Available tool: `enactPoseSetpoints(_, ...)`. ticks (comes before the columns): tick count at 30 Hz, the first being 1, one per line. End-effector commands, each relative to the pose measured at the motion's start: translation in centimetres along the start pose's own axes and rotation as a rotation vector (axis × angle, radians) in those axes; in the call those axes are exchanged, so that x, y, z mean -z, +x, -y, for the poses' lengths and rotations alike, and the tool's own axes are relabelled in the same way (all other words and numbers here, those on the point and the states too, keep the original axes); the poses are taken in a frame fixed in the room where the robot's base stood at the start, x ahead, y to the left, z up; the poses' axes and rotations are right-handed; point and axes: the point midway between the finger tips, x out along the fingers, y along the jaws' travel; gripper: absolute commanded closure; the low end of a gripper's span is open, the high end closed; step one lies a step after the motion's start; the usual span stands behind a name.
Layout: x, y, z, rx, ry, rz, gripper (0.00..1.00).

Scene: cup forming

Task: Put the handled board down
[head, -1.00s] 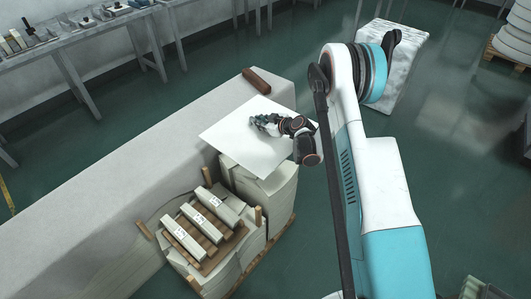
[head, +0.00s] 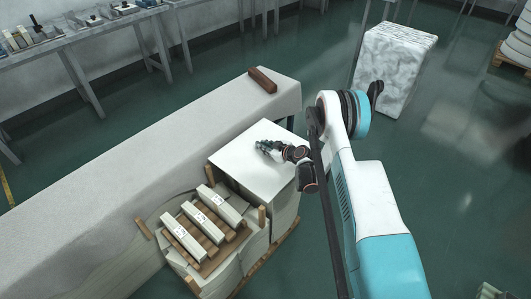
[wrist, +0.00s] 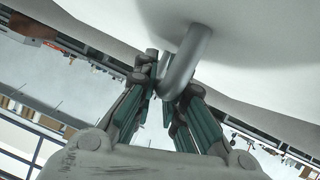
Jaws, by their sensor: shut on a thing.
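The handled board (head: 240,168) is a flat white sheet in the head view, lying level over the right-hand stack of pale sheets (head: 284,213). Its edges nearly line up with the stack; I cannot tell whether it touches. My gripper (head: 266,147) is above the board's middle, shut on its handle. The board's broad white face (wrist: 255,32) fills the top of that view. The handle is hidden behind the fingers in the head view.
Left of the board, several wooden slats carry three labelled white blocks (head: 201,222), with wooden posts (head: 262,217) around them. A long pale bench (head: 130,170) runs behind, with a brown brick (head: 262,80) on it. A marbled white block (head: 398,65) stands on the open floor.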

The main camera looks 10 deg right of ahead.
Motion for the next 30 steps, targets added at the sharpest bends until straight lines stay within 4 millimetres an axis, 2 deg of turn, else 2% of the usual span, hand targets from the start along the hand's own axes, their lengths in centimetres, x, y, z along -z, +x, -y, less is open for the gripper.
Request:
enactPoseSetpoints(1,-0.9,0.5,0.2,0.0,0.0,-0.001,1.0)
enactPoseSetpoints(4,-1.9,1.0,0.5,-0.001,0.0,-0.001,1.0)
enactPoseSetpoints(15,-2.1,1.1,0.6,0.0,0.0,-0.001,1.0)
enactPoseSetpoints(16,-2.1,1.1,0.6,0.0,0.0,0.0,0.85)
enactPoseSetpoints(18,-2.1,1.1,0.6,0.0,0.0,0.0,0.69)
enactPoseSetpoints(30,-1.9,1.0,0.6,0.0,0.0,0.0,0.69)
